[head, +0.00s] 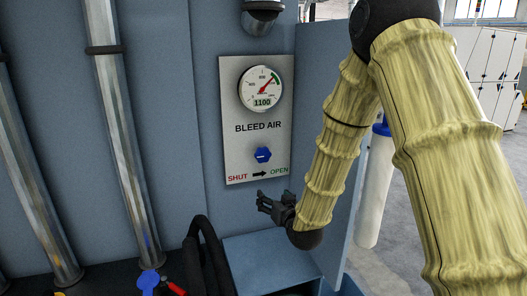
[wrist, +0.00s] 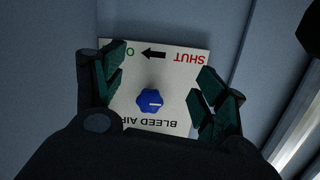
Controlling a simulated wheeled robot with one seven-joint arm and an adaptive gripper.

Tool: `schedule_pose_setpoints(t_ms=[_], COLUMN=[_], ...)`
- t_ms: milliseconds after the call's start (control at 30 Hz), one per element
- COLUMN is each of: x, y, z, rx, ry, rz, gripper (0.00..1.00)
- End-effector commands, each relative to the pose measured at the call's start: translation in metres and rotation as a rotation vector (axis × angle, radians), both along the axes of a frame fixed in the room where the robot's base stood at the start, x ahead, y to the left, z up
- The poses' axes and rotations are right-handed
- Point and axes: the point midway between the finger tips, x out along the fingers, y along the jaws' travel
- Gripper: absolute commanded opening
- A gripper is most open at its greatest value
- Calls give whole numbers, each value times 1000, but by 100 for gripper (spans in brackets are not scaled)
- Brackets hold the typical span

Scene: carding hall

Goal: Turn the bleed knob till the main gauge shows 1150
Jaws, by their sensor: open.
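The bleed knob (head: 262,155) is a blue knob with a pale pointer mark on the white BLEED AIR panel (head: 238,150). Below it the panel reads SHUT, an arrow, and OPEN. The main gauge (head: 261,88) is above, with a red needle and a digital readout of 1100. My gripper (head: 265,202) is below and in front of the panel in the head view. In the wrist view my gripper (wrist: 158,95) is open, its two dark green fingers apart on either side of the knob (wrist: 150,101), not touching it. The panel appears upside down there.
A blue side panel (head: 345,110) stands right of the gauge panel. A blue box (head: 260,250) is below my gripper. Metal pipes (head: 125,130) run down the wall at left. Dark hoses (head: 205,250) with blue and red handles are at lower left.

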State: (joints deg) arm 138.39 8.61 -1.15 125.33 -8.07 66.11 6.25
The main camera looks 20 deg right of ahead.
Motion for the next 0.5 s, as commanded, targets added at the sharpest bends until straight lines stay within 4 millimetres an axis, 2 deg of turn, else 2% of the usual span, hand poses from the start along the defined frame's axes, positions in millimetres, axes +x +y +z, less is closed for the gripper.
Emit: schedule_pose_setpoints(t_ms=[33, 100, 200, 300, 500], x=[8, 16, 22, 26, 40], y=[-3, -5, -7, -8, -8], z=[25, 51, 77, 90, 95], rx=[5, 9, 14, 16, 16], ry=[-50, -104, -156, -180, -186], rz=[-1, -2, -1, -2, -2], gripper=[72, 72, 72, 72, 72])
